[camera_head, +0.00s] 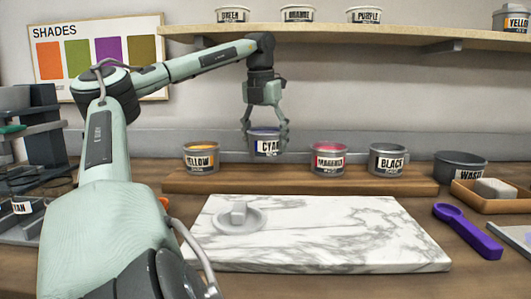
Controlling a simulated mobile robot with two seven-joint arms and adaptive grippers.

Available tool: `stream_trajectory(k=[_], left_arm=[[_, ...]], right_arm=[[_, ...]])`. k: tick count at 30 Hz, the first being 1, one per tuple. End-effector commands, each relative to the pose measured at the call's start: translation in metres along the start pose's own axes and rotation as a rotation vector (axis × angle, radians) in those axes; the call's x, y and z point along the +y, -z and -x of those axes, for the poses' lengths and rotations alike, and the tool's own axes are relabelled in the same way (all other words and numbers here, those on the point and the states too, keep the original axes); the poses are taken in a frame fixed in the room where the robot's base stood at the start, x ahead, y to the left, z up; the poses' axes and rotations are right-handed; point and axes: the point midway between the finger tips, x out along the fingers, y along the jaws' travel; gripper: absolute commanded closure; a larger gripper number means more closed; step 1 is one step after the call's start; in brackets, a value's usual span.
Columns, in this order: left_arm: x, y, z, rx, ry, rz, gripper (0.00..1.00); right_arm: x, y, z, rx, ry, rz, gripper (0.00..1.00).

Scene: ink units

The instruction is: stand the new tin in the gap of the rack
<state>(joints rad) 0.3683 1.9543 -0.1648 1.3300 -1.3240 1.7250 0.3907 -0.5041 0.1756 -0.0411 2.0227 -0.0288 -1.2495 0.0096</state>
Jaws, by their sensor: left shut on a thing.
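My left gripper (265,134) is shut on a tin labelled cyan (266,142) with a blue top. It holds the tin upright over the wooden rack (260,182), between the yellow tin (201,157) and the magenta tin (328,158). The cyan tin's base looks slightly above the rack, over the gap there. The black tin (387,159) stands at the right end of the row. My right gripper is not in view.
A marble slab (340,232) with a round grey muller (240,218) lies in front of the rack. To the right are a wash bowl (460,164), a wooden tray with a sponge (494,188) and a purple tool (468,232). A shelf (330,32) with tins hangs above.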

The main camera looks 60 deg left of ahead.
Motion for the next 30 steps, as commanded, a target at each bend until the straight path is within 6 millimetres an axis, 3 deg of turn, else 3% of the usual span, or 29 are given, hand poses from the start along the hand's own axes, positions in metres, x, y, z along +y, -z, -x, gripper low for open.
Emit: stream_trajectory(k=[6, 21, 22, 26, 30], left_arm=[[-0.001, 0.005, -0.031, -0.001, 0.003, -0.002, 0.77], [0.000, 0.006, -0.039, -0.001, 0.001, -0.001, 0.77], [0.000, 0.006, -0.039, 0.002, 0.000, -0.002, 0.26], [0.000, 0.006, -0.039, 0.002, 0.000, -0.002, 0.10], [0.000, 0.006, -0.039, 0.002, 0.000, -0.002, 0.08]], right_arm=[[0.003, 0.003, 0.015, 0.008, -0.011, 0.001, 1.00], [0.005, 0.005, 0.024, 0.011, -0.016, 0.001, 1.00], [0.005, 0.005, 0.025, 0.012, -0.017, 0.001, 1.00], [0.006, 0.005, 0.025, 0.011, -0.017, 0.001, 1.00], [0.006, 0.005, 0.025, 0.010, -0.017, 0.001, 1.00]])
